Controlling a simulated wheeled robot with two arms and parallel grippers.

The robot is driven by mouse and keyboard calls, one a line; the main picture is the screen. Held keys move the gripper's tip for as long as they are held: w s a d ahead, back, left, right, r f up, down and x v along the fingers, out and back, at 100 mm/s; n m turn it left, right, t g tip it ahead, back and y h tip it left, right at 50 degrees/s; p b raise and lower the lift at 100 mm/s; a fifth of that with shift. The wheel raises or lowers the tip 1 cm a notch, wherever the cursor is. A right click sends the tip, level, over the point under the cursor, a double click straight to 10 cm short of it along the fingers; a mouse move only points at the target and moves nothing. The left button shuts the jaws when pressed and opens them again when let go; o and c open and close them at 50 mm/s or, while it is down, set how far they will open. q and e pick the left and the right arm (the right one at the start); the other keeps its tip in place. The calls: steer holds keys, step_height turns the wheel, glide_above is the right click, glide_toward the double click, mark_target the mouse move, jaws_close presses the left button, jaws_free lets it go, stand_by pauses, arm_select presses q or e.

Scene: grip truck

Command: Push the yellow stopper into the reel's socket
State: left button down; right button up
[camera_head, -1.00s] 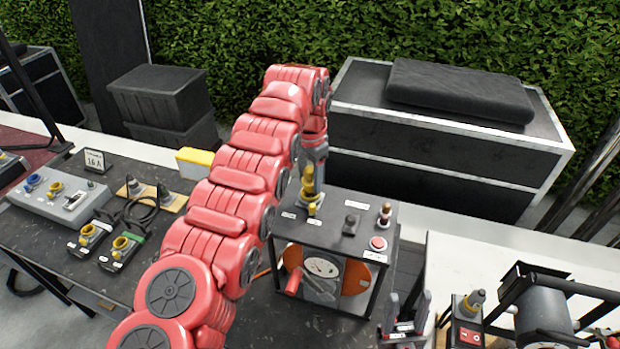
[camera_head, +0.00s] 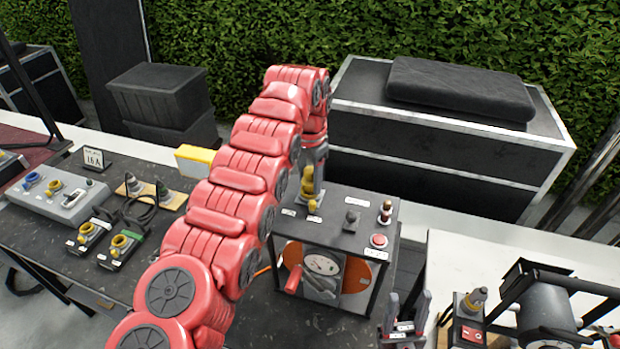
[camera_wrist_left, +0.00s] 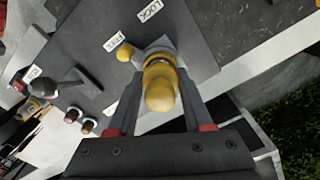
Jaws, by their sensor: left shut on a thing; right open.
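My left gripper (camera_wrist_left: 160,110) is shut on the yellow stopper (camera_wrist_left: 160,85), which stands between its fingers in the left wrist view. In the head view the yellow stopper (camera_head: 307,181) is at the top of the reel box (camera_head: 330,212), below my left wrist. The socket is hidden beneath the stopper and gripper, so I cannot tell how deep the stopper sits. The reel box has an orange drum (camera_head: 357,275) and a red crank handle (camera_head: 293,279) on its front. My right gripper (camera_head: 409,300) is open and empty, low in front of the box's right side.
A small yellow knob (camera_wrist_left: 125,53) sits close beside the stopper. A black knob (camera_head: 351,221) and a red button (camera_head: 378,240) stand on the box top. Connectors with yellow rings (camera_head: 121,242) lie on the dark table to the left. A cable drum (camera_head: 545,315) stands at right.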

mark_target(310, 169)
arm_select(q)
steer(key=shift+f, duration=0.3)
steer(key=shift+s+b, duration=0.1)
steer(key=shift+b, duration=0.2)
steer(key=shift+r+p, duration=0.6)
steer(key=shift+p, duration=0.05)
steer(key=shift+r+p, duration=1.15)
steer(key=shift+r, duration=0.25)
steer(key=shift+f, duration=0.15)
steer(key=shift+f, duration=0.15)
steer(key=shift+f+b, duration=0.1)
steer(key=shift+b, duration=0.2)
